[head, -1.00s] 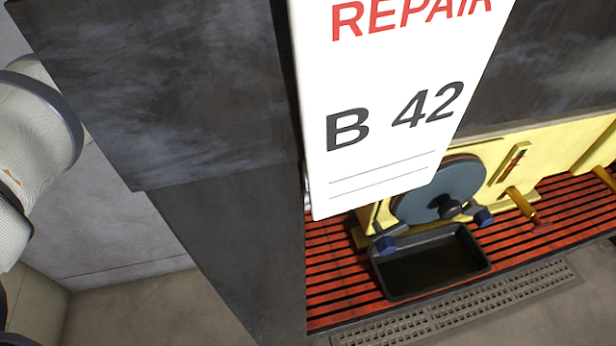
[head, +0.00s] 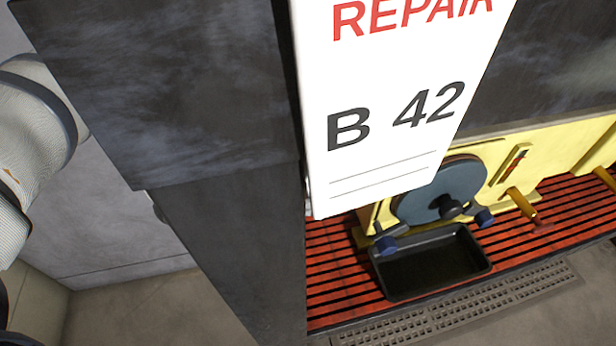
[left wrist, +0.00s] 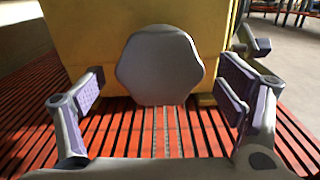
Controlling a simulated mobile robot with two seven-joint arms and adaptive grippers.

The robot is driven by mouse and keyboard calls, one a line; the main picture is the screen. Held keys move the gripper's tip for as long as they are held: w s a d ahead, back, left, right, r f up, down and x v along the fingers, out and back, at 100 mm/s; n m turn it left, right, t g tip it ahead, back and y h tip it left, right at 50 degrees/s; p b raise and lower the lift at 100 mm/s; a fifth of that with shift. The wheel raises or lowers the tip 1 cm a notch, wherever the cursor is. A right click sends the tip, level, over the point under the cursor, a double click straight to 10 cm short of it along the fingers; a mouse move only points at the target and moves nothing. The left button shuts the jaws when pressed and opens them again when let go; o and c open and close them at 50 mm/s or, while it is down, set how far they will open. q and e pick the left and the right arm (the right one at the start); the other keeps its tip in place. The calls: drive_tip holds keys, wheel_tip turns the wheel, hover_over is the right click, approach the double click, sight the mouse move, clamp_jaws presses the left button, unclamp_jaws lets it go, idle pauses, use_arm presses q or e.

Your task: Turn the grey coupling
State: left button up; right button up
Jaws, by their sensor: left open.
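The grey coupling (left wrist: 159,65) is a hexagonal block in the left wrist view, standing against a yellow housing (left wrist: 90,35). My left gripper (left wrist: 161,84) is open, with one finger on each side of the coupling and a visible gap on both sides. I cannot tell how far the fingertips are from its face. In the head view my left arm enters at the left edge, and its gripper is hidden or too small to make out. I cannot make out the grey coupling in the head view. My right gripper is not in view.
A white tag (head: 390,120) reading "REPAIR B 42" covers part of the yellow motor (head: 550,155). A blue-grey disc (head: 425,205) is behind a black tray (head: 380,280) on red slats (head: 335,285). A dark panel (head: 160,90) blocks the left side.

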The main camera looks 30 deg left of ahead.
use_arm(q)
drive_tip(key=v, duration=0.9)
drive_tip(key=shift+s, duration=0.1)
